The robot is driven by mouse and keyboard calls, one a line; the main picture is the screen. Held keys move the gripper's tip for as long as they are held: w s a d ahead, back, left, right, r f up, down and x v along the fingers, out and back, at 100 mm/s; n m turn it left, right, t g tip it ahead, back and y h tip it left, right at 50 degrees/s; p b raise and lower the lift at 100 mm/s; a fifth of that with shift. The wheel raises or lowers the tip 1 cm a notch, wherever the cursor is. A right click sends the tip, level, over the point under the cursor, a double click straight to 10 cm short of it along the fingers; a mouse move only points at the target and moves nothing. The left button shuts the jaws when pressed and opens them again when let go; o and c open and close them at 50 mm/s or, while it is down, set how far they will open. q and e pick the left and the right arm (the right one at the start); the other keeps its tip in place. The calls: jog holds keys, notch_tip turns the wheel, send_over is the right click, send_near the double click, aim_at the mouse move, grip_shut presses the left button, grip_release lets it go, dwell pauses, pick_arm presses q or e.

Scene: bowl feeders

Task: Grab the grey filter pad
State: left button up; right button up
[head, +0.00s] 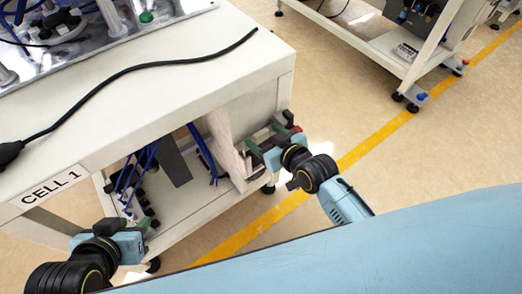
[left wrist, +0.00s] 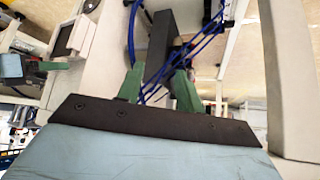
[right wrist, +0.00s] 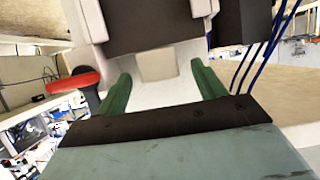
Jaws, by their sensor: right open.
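A small pale grey square (right wrist: 157,65) shows between my right gripper's fingertips in the right wrist view, below a dark block (right wrist: 150,25) on a white holder. It may be the grey filter pad; I cannot tell for sure. My right gripper (right wrist: 162,80) is open, its green fingers on either side of the square with gaps. In the head view my right gripper (head: 262,138) is at the cell's right end, and the pad cannot be made out there. My left gripper (left wrist: 158,80) is open and empty, facing blue cables; in the head view it is low at the left (head: 147,228).
The white cell table (head: 150,95) has a black cable (head: 130,68) across its top. Blue cables (left wrist: 205,45) and a dark grey box (head: 172,162) hang below. A red handle (right wrist: 75,83) sits left of my right fingers. Open floor (head: 410,150) lies to the right.

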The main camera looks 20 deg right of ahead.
jog(key=shift+b+x, duration=0.55)
jog(key=shift+x, duration=0.6)
jog(key=shift+w, duration=0.1)
pick_arm(q)
jog(key=w+d+r+t+h, duration=0.1)
jog(key=w+d+r+t, duration=0.1)
jog(key=w+r+t, duration=0.1)
jog(key=shift+w+r+t, duration=0.4)
jog(key=shift+w+r, duration=0.1)
jog(key=shift+w, duration=0.15)
pick_arm(e)
jog(key=c, duration=1.3)
